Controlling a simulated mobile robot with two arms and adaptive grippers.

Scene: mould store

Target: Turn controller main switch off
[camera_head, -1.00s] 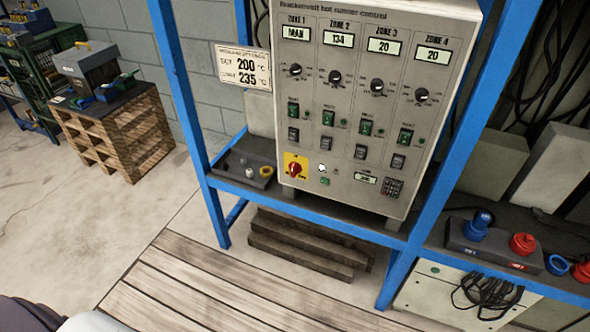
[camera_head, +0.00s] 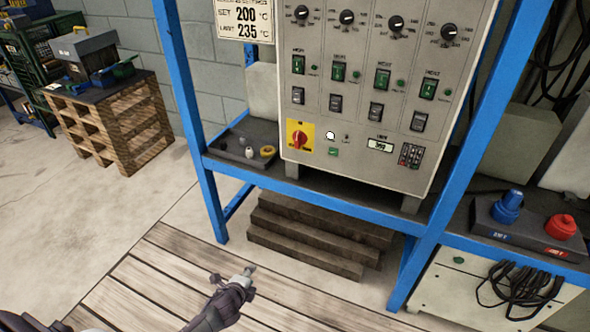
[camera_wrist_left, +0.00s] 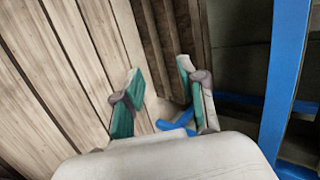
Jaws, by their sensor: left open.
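The controller (camera_head: 345,110) is a grey cabinet standing in a blue frame. Its main switch (camera_head: 299,139) is a red rotary knob on a yellow plate at the lower left of the front panel. The print beside the knob is too small to read. My left gripper (camera_head: 238,279) is low in front of the frame, over the wooden slats, well below the switch and apart from it. In the left wrist view its two fingers (camera_wrist_left: 160,72) are spread with nothing between them. The switch is not in that view. My right gripper is not in view.
A blue frame post (camera_head: 187,120) stands left of the panel, and another stands right. A dark tray (camera_head: 230,149) with small parts sits beside the cabinet. Dark stacked beams (camera_head: 310,240) lie below. Blue and red connectors (camera_head: 507,205) are at right. The wooden slats (camera_head: 150,270) are clear.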

